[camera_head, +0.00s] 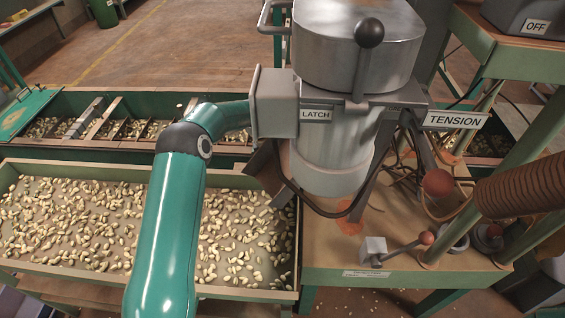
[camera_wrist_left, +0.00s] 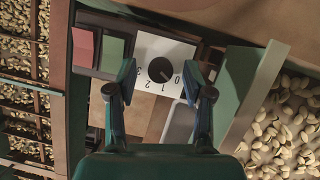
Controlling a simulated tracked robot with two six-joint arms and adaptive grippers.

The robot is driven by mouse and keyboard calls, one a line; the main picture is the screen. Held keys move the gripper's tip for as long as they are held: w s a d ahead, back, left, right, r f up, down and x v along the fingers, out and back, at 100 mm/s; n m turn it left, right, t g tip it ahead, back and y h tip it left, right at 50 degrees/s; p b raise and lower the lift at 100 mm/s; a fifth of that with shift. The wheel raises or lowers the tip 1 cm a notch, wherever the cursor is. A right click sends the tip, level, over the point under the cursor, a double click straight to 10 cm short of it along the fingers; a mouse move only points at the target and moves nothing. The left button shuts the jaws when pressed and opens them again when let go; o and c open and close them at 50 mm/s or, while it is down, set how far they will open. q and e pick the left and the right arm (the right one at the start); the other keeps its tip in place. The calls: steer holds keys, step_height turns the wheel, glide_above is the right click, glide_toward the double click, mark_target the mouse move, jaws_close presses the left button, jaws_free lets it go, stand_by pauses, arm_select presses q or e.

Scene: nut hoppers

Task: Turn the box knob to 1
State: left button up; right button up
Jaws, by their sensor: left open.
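The box knob (camera_wrist_left: 160,70) is a round black dial on a white plate (camera_wrist_left: 150,45) in the left wrist view. The figures 0, 1, 2 and 3 run around its lower side in that picture. A faint mark on the knob seems to point toward the 0, but it is small. My left gripper (camera_wrist_left: 158,68) is open, with one finger on each side of the knob and visible gaps between. In the head view my left arm passes behind the grey latch box, and the gripper and knob are hidden there. My right gripper is not in view.
A red button (camera_wrist_left: 84,47) and a green button (camera_wrist_left: 112,54) sit beside the knob plate. The grey hopper machine (camera_head: 335,150) with its LATCH lever (camera_head: 362,75) stands close to my left arm. A nut tray (camera_head: 70,172) lies beneath the arm.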

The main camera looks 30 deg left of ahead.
arm_select(q)
jaws_close()
steer(key=shift+m, duration=0.3)
steer(key=shift+w+r+m+g+p, duration=0.1)
steer(key=shift+m+g+p, duration=0.2)
steer(key=shift+m+p, duration=0.2)
steer(key=shift+a+m+h+p, duration=0.1)
steer(key=shift+m+h+p, duration=0.2)
steer(key=shift+m, duration=0.4)
steer(key=shift+w+m+g, duration=0.1)
steer(key=shift+m+g, duration=0.5)
steer(key=shift+m, duration=0.9)
steer(key=shift+m+g, duration=0.3)
steer(key=shift+m, duration=0.2)
